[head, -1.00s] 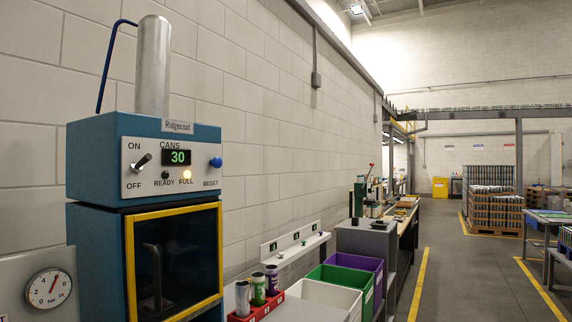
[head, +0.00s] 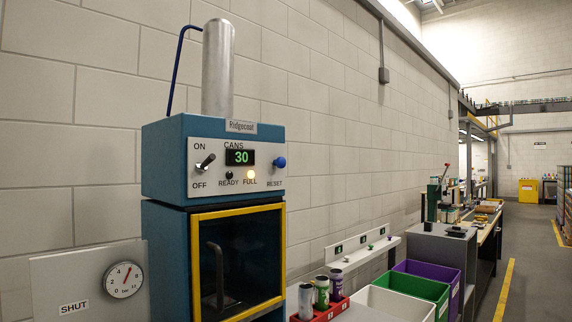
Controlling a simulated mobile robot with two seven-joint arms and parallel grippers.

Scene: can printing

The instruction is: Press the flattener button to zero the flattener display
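The blue flattener machine (head: 165,160), labelled "Ridgecoat", stands left of centre in the head view. Its CANS display (head: 240,157) reads 30 in green. The blue round button (head: 279,163) above the word RESET is at the right of the white panel (head: 215,180). The ON/OFF lever switch (head: 206,161) is at the panel's left. The FULL lamp (head: 251,174) glows yellow and the READY lamp (head: 229,175) is dark. The yellow-framed door (head: 238,260) below looks closed. Neither of my grippers is in view.
A pressure gauge (head: 123,280) and a "SHUT" label (head: 74,308) are on a grey panel at lower left. A red tray (head: 322,313) holds several cans. White, green (head: 428,292) and purple bins stand to the right. A floor aisle (head: 525,270) runs along the far right.

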